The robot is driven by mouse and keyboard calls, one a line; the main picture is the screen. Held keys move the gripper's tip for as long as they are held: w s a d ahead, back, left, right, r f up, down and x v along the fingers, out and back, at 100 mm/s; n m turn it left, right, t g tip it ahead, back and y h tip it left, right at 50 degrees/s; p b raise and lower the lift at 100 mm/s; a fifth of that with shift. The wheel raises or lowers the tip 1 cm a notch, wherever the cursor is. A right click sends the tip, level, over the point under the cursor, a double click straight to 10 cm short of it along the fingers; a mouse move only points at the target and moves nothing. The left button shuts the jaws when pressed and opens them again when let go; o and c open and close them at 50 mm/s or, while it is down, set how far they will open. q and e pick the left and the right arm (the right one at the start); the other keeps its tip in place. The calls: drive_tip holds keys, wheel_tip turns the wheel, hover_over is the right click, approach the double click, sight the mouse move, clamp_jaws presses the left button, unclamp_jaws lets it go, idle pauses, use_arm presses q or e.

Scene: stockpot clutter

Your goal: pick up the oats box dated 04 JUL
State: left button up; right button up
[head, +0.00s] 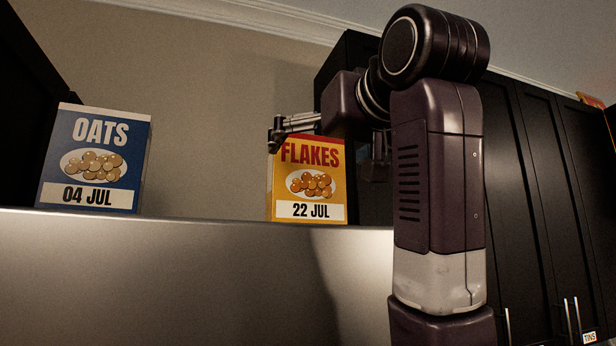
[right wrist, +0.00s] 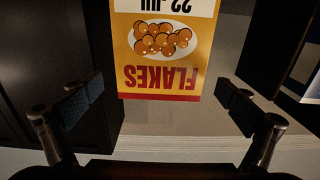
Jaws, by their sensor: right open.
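The blue oats box (head: 94,160) stands upright at the left on top of a smooth metal surface. Its white label reads 04 JUL. My right gripper (head: 277,134) is high at the centre, by the top of the yellow flakes box (head: 308,183), well to the right of the oats box. In the right wrist view the flakes box (right wrist: 160,48) appears upside down beyond and between the spread fingers (right wrist: 158,108), which are open and empty. The oats box is not clearly seen there. My left gripper is not in view.
The flakes box is labelled 22 JUL and stands on the same metal top (head: 190,235). The top is clear between the two boxes. Dark cabinets (head: 545,190) fill the right side, and a dark panel (head: 25,90) stands at the left edge. A wall rises behind.

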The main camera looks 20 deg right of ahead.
sight(310, 155)
drive_tip(key=shift+w+r+p, duration=0.25)
drive_tip(key=shift+p, duration=0.05)
drive_tip(key=w, duration=0.1)
drive_tip(key=w+p, duration=0.2)
drive_tip(key=shift+w+a, duration=0.15)
drive_tip(key=shift+a, duration=0.1)
drive_tip(key=w+p, duration=0.1)
drive_tip(key=w, duration=0.2)
drive_tip(key=shift+f, duration=0.15)
drive_tip(key=shift+s+d, duration=0.1)
drive_tip(key=shift+s, duration=0.1)
drive_tip(key=shift+c, duration=3.3)
drive_tip(key=c, duration=0.5)
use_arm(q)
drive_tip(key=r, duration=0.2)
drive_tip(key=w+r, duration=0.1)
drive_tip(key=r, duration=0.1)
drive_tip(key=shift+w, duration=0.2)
use_arm(e)
drive_tip(key=shift+r, duration=0.2)
